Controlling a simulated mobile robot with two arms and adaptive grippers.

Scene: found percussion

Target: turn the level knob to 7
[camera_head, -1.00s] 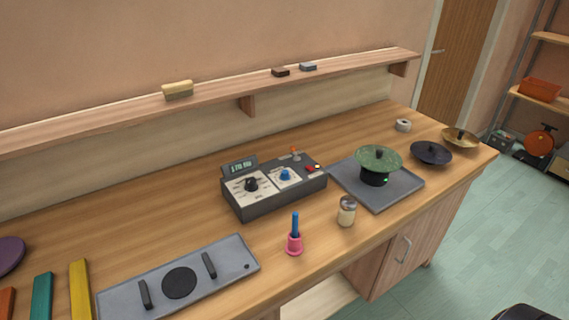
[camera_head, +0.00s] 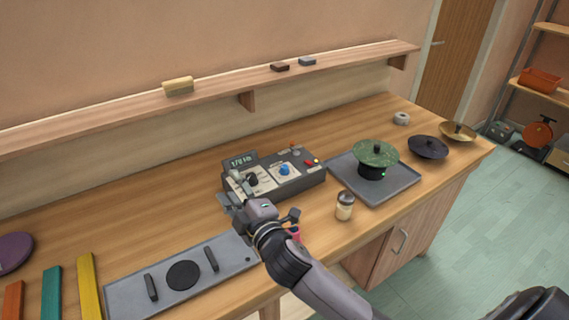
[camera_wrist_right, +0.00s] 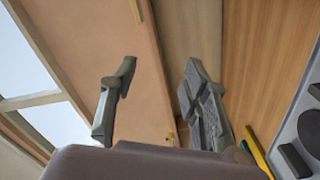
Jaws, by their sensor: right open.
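The dark control box (camera_head: 290,189) sits on the bench, with a lit display (camera_head: 240,161) that seems to read 170 Hz. It has a black knob (camera_head: 252,179) on its left panel and a blue knob (camera_head: 284,169) on its right panel. The knob labels are too small to read. My right gripper (camera_head: 231,190) is open and empty at the box's left front corner, beside the black knob and apart from it. Its spread fingers also show in the right wrist view (camera_wrist_right: 160,98), where no knob is visible. My left gripper is not in view.
A pink bell (camera_head: 296,233) is mostly hidden behind my right arm. A shaker jar (camera_head: 345,207) stands right of it. A grey plate (camera_head: 223,257) lies in front, and a tray (camera_head: 397,189) with a green cymbal (camera_head: 376,152) is right of the box.

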